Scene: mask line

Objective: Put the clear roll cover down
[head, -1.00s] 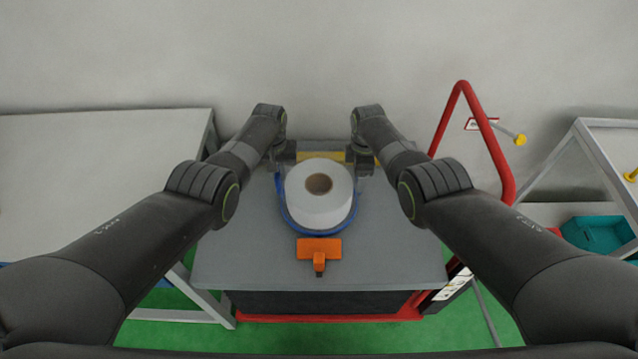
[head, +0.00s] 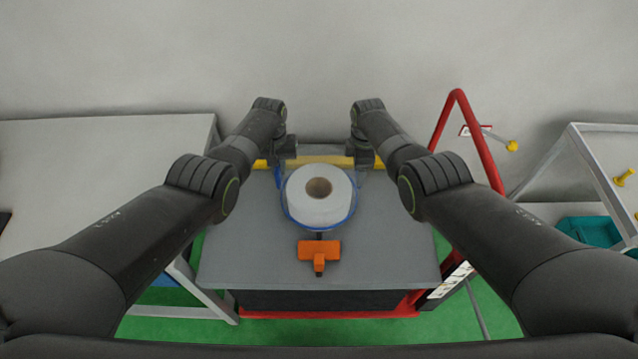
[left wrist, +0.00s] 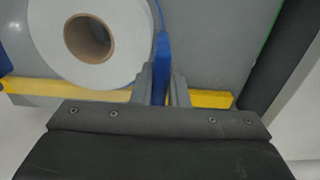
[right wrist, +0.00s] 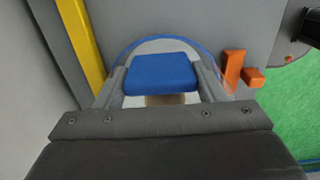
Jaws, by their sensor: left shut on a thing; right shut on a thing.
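The clear roll cover (head: 288,213) is see-through with a blue rim and shows faintly around the white roll (head: 318,207) in the head view. My left gripper (head: 283,163) and my right gripper (head: 363,163) are at its left and right back sides. In the left wrist view my left gripper (left wrist: 163,88) is shut on a blue part of the cover (left wrist: 161,58). In the right wrist view my right gripper (right wrist: 160,90) has a blue grip of the cover (right wrist: 160,74) between its fingers. I cannot tell whether the rim touches the table.
The roll is on a grey table (head: 250,255) with a yellow bar (head: 335,160) at its back. An orange part (head: 319,251) lies in front of the roll. A red post (head: 480,145) stands right, with a teal bin (head: 590,231) beyond. A light table (head: 100,155) is left.

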